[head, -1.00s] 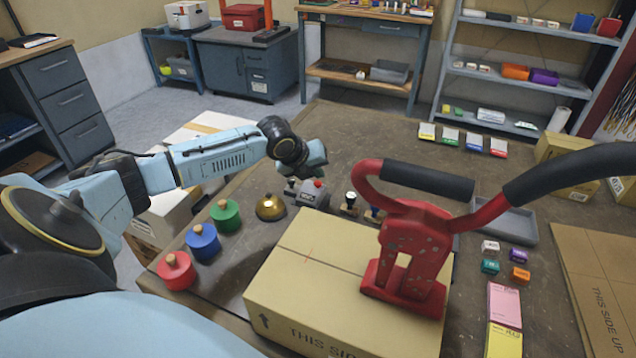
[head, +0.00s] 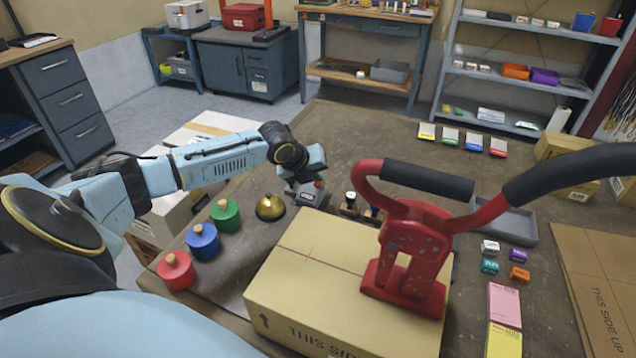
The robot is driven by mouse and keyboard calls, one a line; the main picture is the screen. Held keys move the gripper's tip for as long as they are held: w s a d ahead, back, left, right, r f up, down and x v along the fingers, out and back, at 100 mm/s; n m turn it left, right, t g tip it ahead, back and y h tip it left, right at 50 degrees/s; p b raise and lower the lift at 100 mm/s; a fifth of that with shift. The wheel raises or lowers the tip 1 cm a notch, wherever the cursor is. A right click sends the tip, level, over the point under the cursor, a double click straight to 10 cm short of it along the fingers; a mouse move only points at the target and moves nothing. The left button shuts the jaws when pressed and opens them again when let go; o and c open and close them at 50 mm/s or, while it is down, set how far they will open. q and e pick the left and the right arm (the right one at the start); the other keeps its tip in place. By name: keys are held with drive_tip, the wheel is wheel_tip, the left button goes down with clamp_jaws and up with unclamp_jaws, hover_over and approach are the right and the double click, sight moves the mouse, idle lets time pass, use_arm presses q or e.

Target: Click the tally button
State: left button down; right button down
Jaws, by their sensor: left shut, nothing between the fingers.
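The tally counter (head: 313,196) is a small grey box with a red button on top. It stands on the workbench behind the cardboard box, right of a brass bell (head: 270,207). My left gripper (head: 293,188) is shut and empty, pointing down at the counter's left side. It partly covers the counter, and a little red shows beside the fingers. I cannot tell whether the fingertips touch it. My right gripper is not in view.
A cardboard box (head: 290,287) with a red, black-handled tool (head: 405,250) on it fills the middle front. Red, blue and green knobbed cylinders (head: 203,243) stand left of the bell. Stamps (head: 350,203) stand just right of the counter.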

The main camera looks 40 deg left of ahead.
sight(316, 184)
use_arm(q)
drive_tip(key=shift+f, duration=0.35)
drive_tip(key=shift+r, duration=0.1)
idle(0.4)
drive_tip(key=shift+r+p, duration=0.9)
drive_tip(key=shift+p, duration=0.15)
wheel_tip(316, 184, up, 5)
drive_tip(key=p, duration=0.5)
idle(0.4)
